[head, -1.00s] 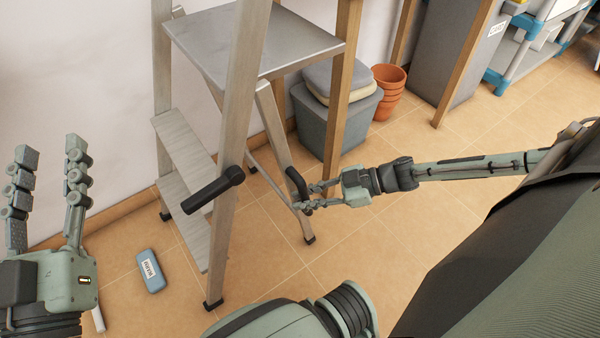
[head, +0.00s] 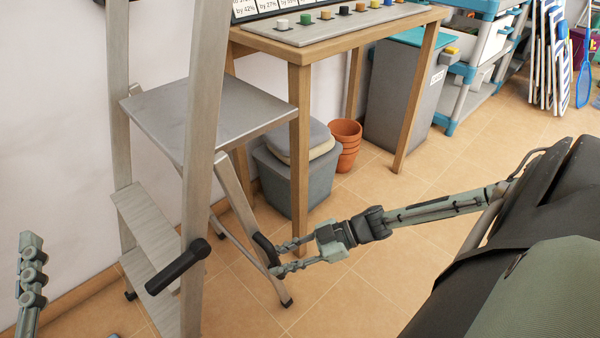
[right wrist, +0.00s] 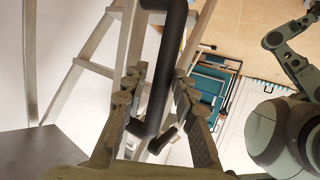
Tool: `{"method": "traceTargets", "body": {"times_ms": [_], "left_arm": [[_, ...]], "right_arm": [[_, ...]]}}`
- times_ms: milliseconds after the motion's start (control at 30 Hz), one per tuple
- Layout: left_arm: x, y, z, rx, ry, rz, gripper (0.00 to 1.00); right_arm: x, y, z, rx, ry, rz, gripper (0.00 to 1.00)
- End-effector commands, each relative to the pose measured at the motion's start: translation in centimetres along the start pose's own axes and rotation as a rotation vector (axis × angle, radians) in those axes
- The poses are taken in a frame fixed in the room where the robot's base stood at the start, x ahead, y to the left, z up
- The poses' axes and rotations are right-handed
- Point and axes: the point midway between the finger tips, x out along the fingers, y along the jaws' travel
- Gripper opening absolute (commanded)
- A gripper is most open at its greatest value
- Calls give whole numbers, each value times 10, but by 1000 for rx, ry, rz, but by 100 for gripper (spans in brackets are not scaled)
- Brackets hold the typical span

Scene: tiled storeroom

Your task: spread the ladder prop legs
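A grey metal stepladder stands by the wall, with front legs (head: 203,130), steps (head: 152,228) and a flat top platform (head: 215,115). A slimmer prop leg (head: 237,200) slopes from under the platform to a dark foot on the tiles. A black handle (head: 266,248) sits on the prop leg; another black handle (head: 178,267) is on the front leg. My right gripper (head: 278,258) is at the prop-leg handle. In the right wrist view the handle (right wrist: 160,75) passes between its parted fingers, with a gap visible. My left gripper (head: 31,280) shows only one straight finger; the rest is cut off.
A wooden table (head: 310,50) stands behind the ladder, its near leg (head: 299,150) close to the platform. Beneath it are a grey lidded bin (head: 275,185) and stacked terracotta pots (head: 345,140).

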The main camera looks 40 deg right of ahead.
Motion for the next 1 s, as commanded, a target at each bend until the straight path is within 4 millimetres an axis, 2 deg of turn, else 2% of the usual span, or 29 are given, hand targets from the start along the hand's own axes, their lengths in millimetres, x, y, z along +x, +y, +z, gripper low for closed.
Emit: {"method": "traceTargets", "body": {"times_ms": [300, 500, 700, 1000], "left_arm": [[0, 0, 0, 0, 1, 0, 40], [0, 0, 0, 0, 1, 0, 40], [0, 0, 0, 0, 1, 0, 40], [0, 0, -1, 0, 2, 0, 40]], "right_arm": [[-67, -1, 2, 1, -9, -2, 27], [-100, 0, 2, 1, -8, 0, 27], [-112, 0, 1, 0, -5, 2, 27], [-112, 1, 1, 0, -4, 2, 27]]}}
